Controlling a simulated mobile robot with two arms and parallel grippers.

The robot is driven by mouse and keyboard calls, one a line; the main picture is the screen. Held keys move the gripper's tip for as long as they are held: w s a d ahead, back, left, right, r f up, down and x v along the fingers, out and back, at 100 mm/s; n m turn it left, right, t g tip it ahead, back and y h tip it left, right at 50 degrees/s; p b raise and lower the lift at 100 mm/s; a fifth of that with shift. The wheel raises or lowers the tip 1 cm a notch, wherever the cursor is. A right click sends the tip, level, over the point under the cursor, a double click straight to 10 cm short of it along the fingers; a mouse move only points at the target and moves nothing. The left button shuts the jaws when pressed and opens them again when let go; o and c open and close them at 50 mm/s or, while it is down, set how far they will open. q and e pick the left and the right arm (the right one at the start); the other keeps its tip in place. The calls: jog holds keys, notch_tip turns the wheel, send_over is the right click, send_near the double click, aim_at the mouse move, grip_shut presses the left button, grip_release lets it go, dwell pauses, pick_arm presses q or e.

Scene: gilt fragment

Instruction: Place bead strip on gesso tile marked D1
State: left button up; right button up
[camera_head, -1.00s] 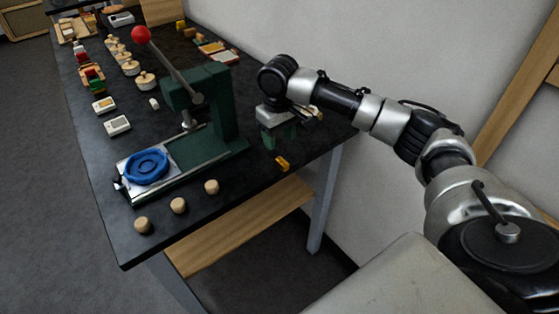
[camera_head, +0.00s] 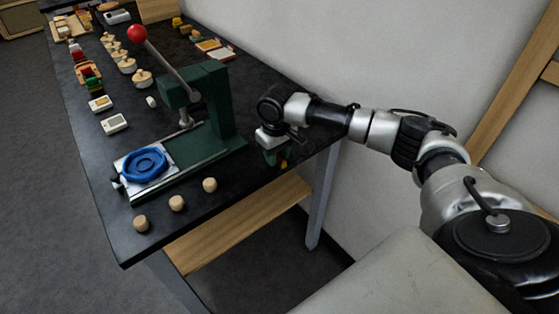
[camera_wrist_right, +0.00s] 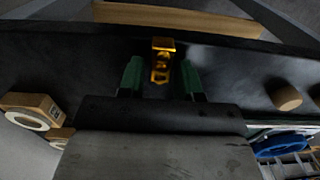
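The gold bead strip (camera_wrist_right: 161,60) lies on the dark bench top between the two green fingers of my right gripper (camera_wrist_right: 161,77) in the right wrist view. The fingers are open, with a gap on each side of the strip. In the head view my right gripper (camera_head: 275,157) is low over the bench near its right edge, and a bit of the gold strip (camera_head: 284,162) shows beside a finger. Two small white tiles, one nearer (camera_head: 114,123) and one farther (camera_head: 100,104), lie left of the green press; I cannot read any mark. My left gripper is not in view.
A green press (camera_head: 212,95) with a red-knobbed lever and a blue ring dish (camera_head: 145,164) stands between my right gripper and the tiles. Several wooden pegs (camera_head: 177,203) stand along the near edge. Round wooden-handled items and boxes fill the bench's far part.

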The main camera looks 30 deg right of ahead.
grip_shut()
jog(key=shift+r, duration=0.1)
